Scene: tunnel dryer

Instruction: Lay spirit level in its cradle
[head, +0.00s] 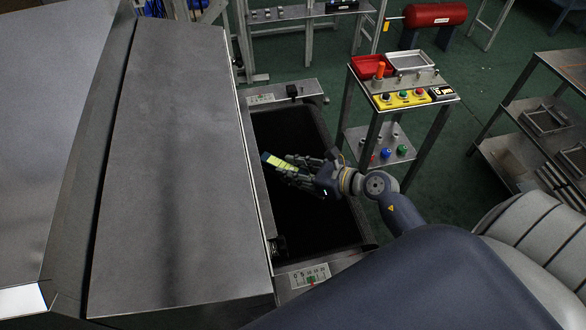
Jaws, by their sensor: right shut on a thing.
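The spirit level (273,161) is a short bar, yellow-green with a dark blue end. My right gripper (293,168) is shut on it and holds it over the dark conveyor bed (296,135) beside the big steel hood. The level's dark end points up and left; its near part is hidden by my fingers. I cannot pick out the cradle for certain. My left gripper is not in view.
The steel hood (175,160) closes off the left side. A cart stands right of the bed, with a red tray (370,66), a metal tray (410,61) and a yellow button panel (402,99) on top. Scale plates (311,276) sit at the bed's ends. Green floor lies beyond.

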